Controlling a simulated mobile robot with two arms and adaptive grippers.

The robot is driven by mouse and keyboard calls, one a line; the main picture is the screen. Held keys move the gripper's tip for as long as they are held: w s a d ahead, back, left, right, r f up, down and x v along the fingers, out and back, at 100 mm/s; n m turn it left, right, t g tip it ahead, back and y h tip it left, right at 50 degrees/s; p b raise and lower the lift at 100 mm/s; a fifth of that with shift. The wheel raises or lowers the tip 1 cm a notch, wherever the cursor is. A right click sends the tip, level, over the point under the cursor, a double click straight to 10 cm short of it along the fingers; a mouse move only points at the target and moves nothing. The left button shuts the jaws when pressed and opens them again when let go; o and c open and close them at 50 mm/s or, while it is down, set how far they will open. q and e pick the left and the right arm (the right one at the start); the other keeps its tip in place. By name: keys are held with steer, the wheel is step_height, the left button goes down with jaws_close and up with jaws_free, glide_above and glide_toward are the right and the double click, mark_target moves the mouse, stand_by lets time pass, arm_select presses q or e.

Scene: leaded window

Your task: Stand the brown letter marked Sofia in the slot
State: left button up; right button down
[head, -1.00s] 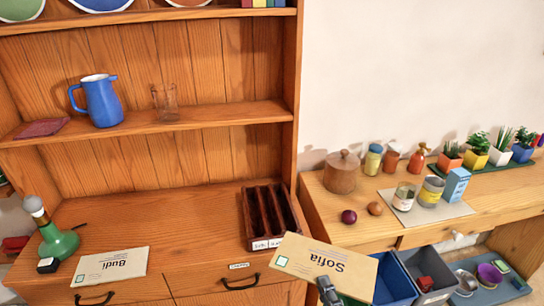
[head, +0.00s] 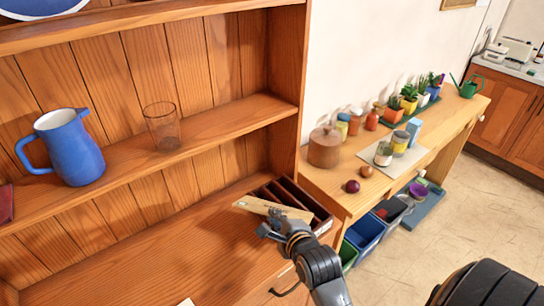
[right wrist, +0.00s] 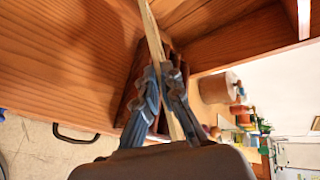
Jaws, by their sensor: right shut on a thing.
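My right gripper (head: 272,230) is shut on the brown letter (head: 268,209), which is seen nearly edge-on, so its name cannot be read now. The letter is at the near left side of the dark wooden slot rack (head: 318,212) on the cabinet's counter, overlapping it in the head view. I cannot tell whether its lower edge is inside a slot. In the right wrist view the letter (right wrist: 153,38) stands as a thin strip between the two fingers (right wrist: 163,92), with the dark rack (right wrist: 126,88) behind. My left gripper is not in view.
A blue jug (head: 72,150) and a glass (head: 162,126) stand on the shelf above the counter (head: 150,255). A corner of a white letter (head: 187,301) shows at the bottom. Bins (head: 365,232) and a side table (head: 340,195) are to the right.

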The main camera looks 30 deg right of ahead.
steer(key=w+d+r+m+g+p, duration=0.1)
steer(key=d+m, duration=0.1)
steer(key=w+d+r+m+g+p, duration=0.1)
steer(key=w+d+m, duration=0.1)
steer(key=w+d+r+m+g+p, duration=0.1)
steer(key=w+d+r+m+p, duration=0.1)
steer(key=shift+g+y, duration=0.3)
steer(key=shift+g, duration=0.1)
arm_select(q)
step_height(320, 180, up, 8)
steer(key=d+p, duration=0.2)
steer(key=p, duration=0.1)
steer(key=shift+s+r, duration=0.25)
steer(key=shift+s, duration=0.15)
arm_select(e)
steer(key=r+m, duration=0.1)
steer(key=w+r+m, duration=0.1)
steer(key=w+r+m+g+y, duration=0.1)
steer(key=m, duration=0.1)
steer(key=shift+w+d+r, duration=0.15)
steer(key=shift+d+r, duration=0.1)
steer(key=shift+r, duration=0.15)
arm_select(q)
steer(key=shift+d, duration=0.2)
arm_select(e)
steer(key=shift+f, duration=0.1)
